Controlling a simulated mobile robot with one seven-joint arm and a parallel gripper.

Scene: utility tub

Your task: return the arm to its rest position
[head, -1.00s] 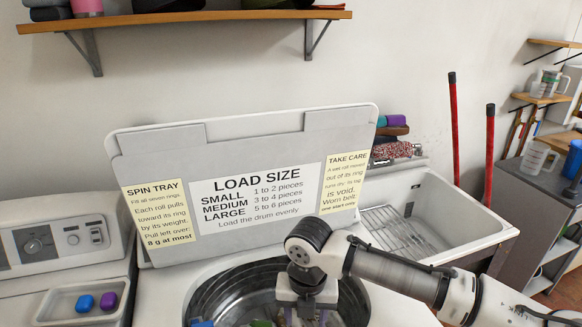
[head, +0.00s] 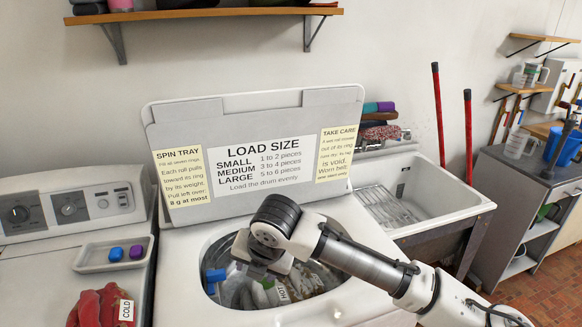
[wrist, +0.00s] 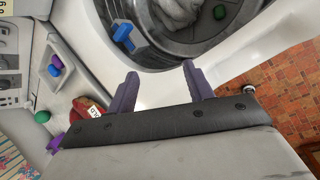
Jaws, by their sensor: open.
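My gripper (wrist: 158,85) is open and empty in the wrist view, its two purple fingers apart with nothing between them. In the head view my arm reaches in from the lower right, and its wrist is above the open washer drum (head: 228,300). The fingers are hidden there behind the wrist. In the wrist view the drum (wrist: 190,45) lies beyond the fingertips, with pale cloth and a blue object (wrist: 123,35) at its left side.
The raised washer lid (head: 255,207) with signs stands behind the drum. A tray (head: 90,262) with blue and purple pieces is at left, above a red cloth (head: 95,305) tagged COLD. A sink (head: 440,190) is at right. A shelf (head: 205,15) hangs above.

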